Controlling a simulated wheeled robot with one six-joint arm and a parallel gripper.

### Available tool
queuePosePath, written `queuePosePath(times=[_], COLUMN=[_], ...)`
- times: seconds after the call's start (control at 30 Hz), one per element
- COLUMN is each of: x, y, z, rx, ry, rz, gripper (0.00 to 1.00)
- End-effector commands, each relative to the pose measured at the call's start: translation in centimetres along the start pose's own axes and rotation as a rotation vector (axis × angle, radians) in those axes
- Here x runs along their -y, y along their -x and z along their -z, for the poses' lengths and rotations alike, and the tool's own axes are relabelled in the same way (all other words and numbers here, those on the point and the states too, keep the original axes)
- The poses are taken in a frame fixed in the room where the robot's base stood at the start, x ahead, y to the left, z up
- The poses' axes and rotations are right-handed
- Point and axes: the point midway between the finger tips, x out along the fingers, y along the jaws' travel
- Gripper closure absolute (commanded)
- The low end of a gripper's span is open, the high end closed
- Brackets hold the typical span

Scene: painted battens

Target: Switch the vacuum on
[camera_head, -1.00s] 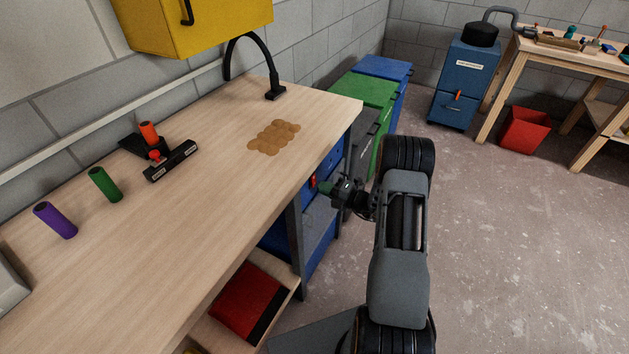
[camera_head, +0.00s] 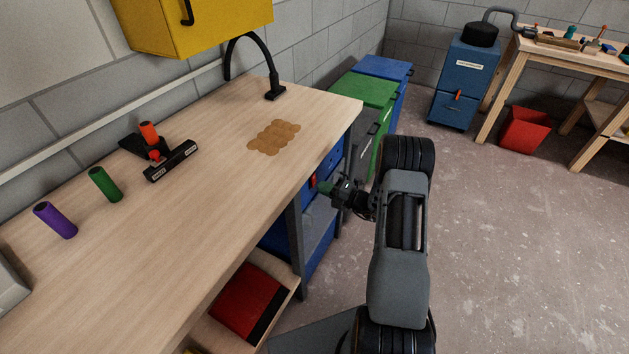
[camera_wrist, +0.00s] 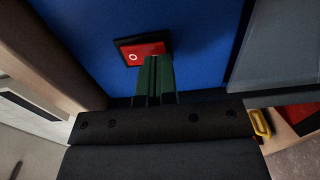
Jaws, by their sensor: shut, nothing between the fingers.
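A red rocker switch (camera_wrist: 136,52) in a black frame sits on a blue panel (camera_wrist: 195,30) in the wrist view, with a white circle mark on its left part. My gripper (camera_wrist: 155,62) is shut and empty, its green fingertips at the switch's lower right edge and hiding part of it; whether they touch it I cannot tell. In the head view the red switch (camera_head: 313,181) shows just left of my gripper (camera_head: 326,187), on the blue unit (camera_head: 325,163) under the bench.
The wooden bench top (camera_head: 215,220) overhangs on the left, with a brown patch (camera_head: 273,137). Green (camera_head: 366,90) and blue (camera_head: 383,67) bins stand beyond. A blue machine (camera_head: 465,72) with an orange-red lever (camera_head: 457,97) stands at the back.

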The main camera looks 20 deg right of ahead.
Motion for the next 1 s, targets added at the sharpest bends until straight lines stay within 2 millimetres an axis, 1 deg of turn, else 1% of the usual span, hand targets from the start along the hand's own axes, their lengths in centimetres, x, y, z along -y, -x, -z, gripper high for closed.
queuePosePath(times=[0.43,1.0], x=[0.00,0.01], y=[-0.09,-0.90], z=[0.00,-0.02], rx=[0.000,0.000], ry=[0.000,0.000], rz=[0.000,0.000], gripper=[1.00,1.00])
